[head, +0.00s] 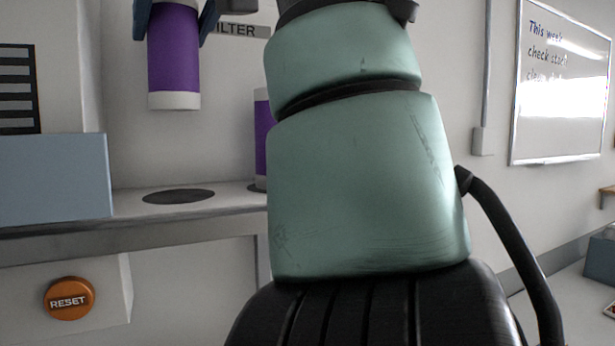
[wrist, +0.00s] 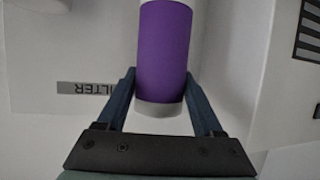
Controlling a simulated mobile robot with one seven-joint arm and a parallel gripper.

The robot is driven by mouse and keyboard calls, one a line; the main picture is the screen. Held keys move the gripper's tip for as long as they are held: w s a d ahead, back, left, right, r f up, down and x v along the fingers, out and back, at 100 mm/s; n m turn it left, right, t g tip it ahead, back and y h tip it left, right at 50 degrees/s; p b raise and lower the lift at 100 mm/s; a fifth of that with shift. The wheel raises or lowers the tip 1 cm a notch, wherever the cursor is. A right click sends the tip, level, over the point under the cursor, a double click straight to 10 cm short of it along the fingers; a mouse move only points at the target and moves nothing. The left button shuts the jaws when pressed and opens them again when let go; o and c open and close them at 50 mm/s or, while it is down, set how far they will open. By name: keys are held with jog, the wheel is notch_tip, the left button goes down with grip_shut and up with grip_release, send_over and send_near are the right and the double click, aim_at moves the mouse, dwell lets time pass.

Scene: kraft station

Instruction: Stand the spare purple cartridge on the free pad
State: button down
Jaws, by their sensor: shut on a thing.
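A purple cartridge (head: 174,52) with a white bottom end hangs upright between the blue-grey fingers of my gripper (head: 176,8) at the top left of the head view. It also shows in the wrist view (wrist: 163,55), with a finger on each side. My gripper (wrist: 162,85) is shut on it. A dark round pad (head: 179,196) lies bare on the shelf below the cartridge, with a clear gap between them. A second purple cartridge (head: 261,140) stands on the shelf to the right of the pad, mostly hidden behind my arm.
A blue-grey box (head: 55,179) is on the left, beside the pad. An orange RESET button (head: 69,299) is below the shelf (head: 60,236). A FILTER label (head: 240,30) is on the wall behind. My arm blocks the middle of the head view.

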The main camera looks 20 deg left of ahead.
aim_at(179, 102)
jog(key=f, duration=0.4)
jog(key=shift+s+d+f, duration=0.1)
jog(key=shift+s+d, duration=0.15)
jog(key=shift+d, duration=0.05)
jog(key=shift+a+f+p, duration=0.1)
jog(key=shift+f+p, duration=0.65)
jog(key=shift+f, duration=1.85)
jog(key=shift+f, duration=0.1)
jog(key=shift+c, duration=0.2)
grip_release()
